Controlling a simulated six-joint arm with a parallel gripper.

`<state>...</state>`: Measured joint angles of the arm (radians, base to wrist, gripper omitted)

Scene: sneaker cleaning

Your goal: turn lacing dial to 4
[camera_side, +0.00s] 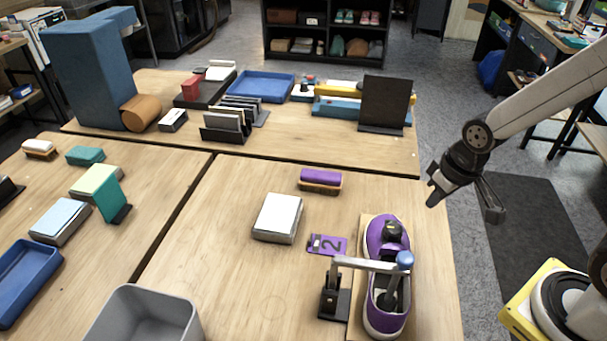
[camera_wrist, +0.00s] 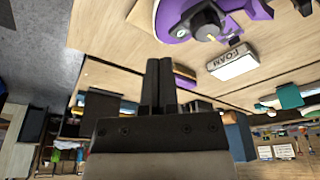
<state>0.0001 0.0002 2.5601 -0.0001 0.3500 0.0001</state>
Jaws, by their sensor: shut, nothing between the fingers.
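The purple sneaker (camera_side: 372,240) lies on a wooden board at the right of the near table. A black lacing dial (camera_side: 394,231) sits on its top. In the wrist view the dial (camera_wrist: 207,22) shows as a dark knob with a grey face, but I cannot read its setting. A purple card (camera_side: 328,244) with a 2 on it lies left of the sneaker. My gripper (camera_side: 432,201) is in the air to the right of and above the sneaker, apart from the dial. In the wrist view its black fingers (camera_wrist: 160,86) are together with nothing held.
A lever arm with a blue ball (camera_side: 404,259) crosses over the sneaker from a black stand (camera_side: 333,300). A white foam block (camera_side: 278,217) and a purple brush (camera_side: 320,178) lie nearby. A grey bin (camera_side: 145,315) stands at the front left.

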